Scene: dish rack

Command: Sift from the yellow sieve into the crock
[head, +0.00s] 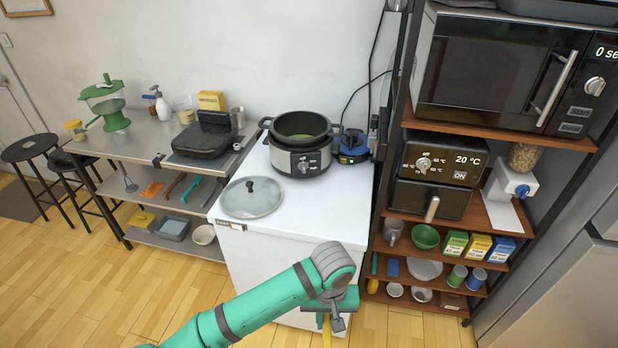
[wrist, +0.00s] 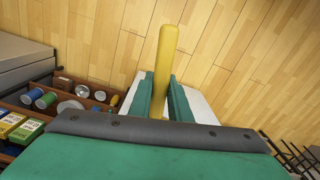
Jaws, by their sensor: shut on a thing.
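The crock (head: 300,163) is a black and grey electric pot without its lid, standing at the back of the white counter. Something green shows inside it. My gripper (head: 335,316) is low in front of the counter, well apart from the crock. It is shut on a yellow handle, taken to be the yellow sieve (wrist: 167,50), which shows between the green fingers in the wrist view. In the head view only a small yellow piece shows below my gripper. The sieve's bowl and any contents are not visible.
A glass lid (head: 251,197) lies on the white counter (head: 300,218), in front and left of the crock. A blue device (head: 351,145) stands close right of the crock. A shelf unit with a microwave (head: 490,75) rises at right. A black grill (head: 203,137) sits at left.

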